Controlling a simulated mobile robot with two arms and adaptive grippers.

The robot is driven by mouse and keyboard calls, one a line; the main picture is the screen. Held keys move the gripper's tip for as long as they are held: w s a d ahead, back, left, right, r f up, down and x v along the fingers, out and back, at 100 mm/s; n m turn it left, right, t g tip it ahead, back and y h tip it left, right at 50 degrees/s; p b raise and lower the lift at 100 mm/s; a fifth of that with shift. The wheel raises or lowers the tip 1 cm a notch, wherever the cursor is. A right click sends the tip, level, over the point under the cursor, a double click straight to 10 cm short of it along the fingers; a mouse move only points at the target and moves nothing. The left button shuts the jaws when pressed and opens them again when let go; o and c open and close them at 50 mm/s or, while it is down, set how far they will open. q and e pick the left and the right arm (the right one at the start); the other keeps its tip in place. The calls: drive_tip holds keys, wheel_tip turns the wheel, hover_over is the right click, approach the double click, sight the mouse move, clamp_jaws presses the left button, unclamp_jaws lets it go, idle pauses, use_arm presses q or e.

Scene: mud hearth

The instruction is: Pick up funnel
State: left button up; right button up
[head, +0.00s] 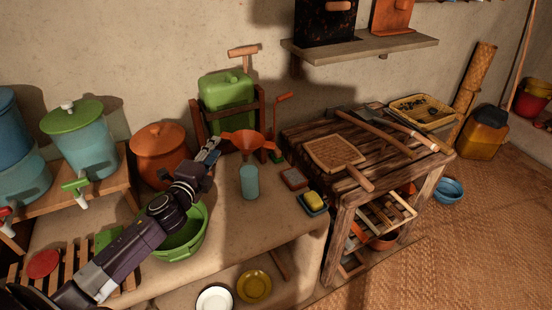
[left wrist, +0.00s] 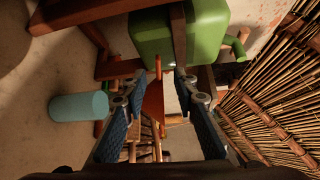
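The orange-brown funnel (head: 245,140) is above a light blue cylinder (head: 249,182) on the counter, wide rim up and spout down. Whether the spout touches the cylinder I cannot tell. My left gripper (head: 214,145) is at the funnel's left side in the head view. In the left wrist view my left gripper (left wrist: 161,82) is open, with its blue-padded fingers apart. The funnel (left wrist: 152,102) shows in the gap between them, with space on both sides. The cylinder (left wrist: 78,106) lies outside the fingers, to the left. My right gripper is not in view.
A green canister (head: 227,100) in a wooden frame stands behind the funnel. A green basin (head: 181,240) is under my left arm. A soap dish with yellow soap (head: 314,200) and a wooden table (head: 340,190) with tools are to the right. An orange pot (head: 158,150) stands left.

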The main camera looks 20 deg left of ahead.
sight(225, 136)
use_arm(q)
drive_tip(key=w, duration=0.2)
drive_tip(key=w+p, duration=0.1)
drive_tip(key=w, duration=0.2)
drive_tip(key=w+a+f, duration=0.1)
drive_tip(key=w, duration=0.2)
drive_tip(key=shift+p, duration=0.35)
drive_tip(key=shift+w, duration=0.2)
drive_tip(key=shift+c, duration=0.7)
clamp_jaws()
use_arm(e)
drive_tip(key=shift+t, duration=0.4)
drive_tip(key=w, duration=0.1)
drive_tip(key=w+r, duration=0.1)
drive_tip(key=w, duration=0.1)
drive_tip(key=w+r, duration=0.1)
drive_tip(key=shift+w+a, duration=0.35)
